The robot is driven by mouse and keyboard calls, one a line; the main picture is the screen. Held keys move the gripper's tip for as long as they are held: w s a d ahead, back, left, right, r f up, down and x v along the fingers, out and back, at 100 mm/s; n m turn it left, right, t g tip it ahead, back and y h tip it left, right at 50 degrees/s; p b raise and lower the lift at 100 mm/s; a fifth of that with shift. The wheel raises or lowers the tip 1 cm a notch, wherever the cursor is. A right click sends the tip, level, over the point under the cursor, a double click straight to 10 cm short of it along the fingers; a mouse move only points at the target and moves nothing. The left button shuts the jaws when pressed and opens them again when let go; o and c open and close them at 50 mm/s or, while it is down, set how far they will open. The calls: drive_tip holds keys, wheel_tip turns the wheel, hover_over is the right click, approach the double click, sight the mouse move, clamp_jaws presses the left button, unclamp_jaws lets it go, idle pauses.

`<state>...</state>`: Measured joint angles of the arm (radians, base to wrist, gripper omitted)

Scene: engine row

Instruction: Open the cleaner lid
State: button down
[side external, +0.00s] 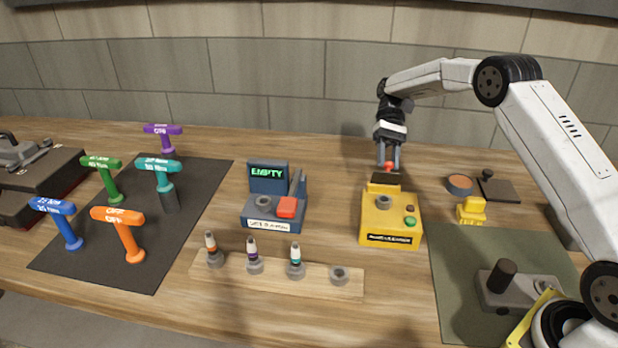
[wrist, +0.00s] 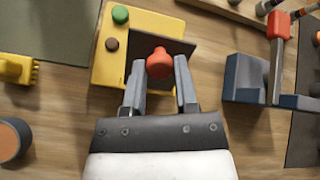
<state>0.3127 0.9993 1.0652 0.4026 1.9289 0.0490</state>
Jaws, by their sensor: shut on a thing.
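The cleaner is a yellow box (side external: 390,228) right of the middle of the bench, with a dark label on its front. It also shows in the wrist view (wrist: 145,22). A grey socket (side external: 384,202) and green and brown buttons show on its top. Its dark lid panel (wrist: 186,48) appears raised at the back; the exact angle is unclear. A red knob (wrist: 159,64) is at the lid's edge. My gripper (side external: 388,166) is above the back of the cleaner, its fingers shut on the red knob, which shows between them in both views.
A blue unit (side external: 270,210) with an "EMPTY" display and red block stands to the left. A wooden rack (side external: 275,277) with several small tools is in front. T-handled tools stand on a dark mat (side external: 105,262). A yellow part (side external: 472,212) is close on the right.

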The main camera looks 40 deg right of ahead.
drive_tip(key=shift+c, duration=1.9)
unclamp_jaws()
drive_tip(key=shift+r, duration=0.1)
drive_tip(key=shift+r, duration=1.5)
drive_tip(key=s+a+r, duration=0.2)
drive_tip(key=s+r, duration=0.7)
drive_tip(key=s, duration=0.5)
drive_tip(key=shift+r, duration=0.4)
